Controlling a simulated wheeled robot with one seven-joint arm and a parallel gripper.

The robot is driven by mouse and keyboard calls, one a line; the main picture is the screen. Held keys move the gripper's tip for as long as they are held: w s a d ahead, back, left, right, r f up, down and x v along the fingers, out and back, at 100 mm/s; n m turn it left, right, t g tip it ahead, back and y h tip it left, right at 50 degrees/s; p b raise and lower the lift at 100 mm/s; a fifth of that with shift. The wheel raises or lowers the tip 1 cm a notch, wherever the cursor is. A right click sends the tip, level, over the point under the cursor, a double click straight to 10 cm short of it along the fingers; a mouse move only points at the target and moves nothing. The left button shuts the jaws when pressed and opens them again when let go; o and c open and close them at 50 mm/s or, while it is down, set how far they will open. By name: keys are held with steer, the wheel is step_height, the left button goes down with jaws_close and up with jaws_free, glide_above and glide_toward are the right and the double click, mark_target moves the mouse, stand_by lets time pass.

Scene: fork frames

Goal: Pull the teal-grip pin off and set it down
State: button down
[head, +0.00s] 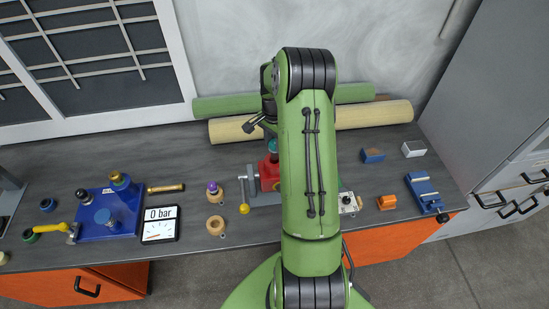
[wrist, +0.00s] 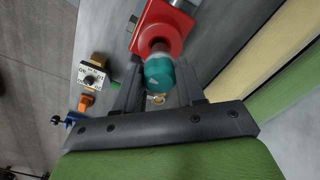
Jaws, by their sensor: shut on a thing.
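The pin's teal grip (head: 272,146) shows at the red block (head: 268,172) on the bench, just left of my green arm. In the wrist view the teal grip (wrist: 160,74) sits between the fingers of my gripper (wrist: 160,88), which is shut on it. The grip is right against the red block (wrist: 162,28) in that view; I cannot tell whether the pin's shaft is still inside it. In the head view my arm hides part of the block's right side, and the fingers are not clearly seen.
An orange block (head: 386,202) and a blue vise (head: 423,192) are right. Rolls (head: 225,130) lie behind.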

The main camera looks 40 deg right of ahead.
steer(key=shift+r, duration=0.4)
steer(key=shift+r+p, duration=1.5)
steer(key=shift+r, duration=0.55)
steer(key=shift+f, duration=0.15)
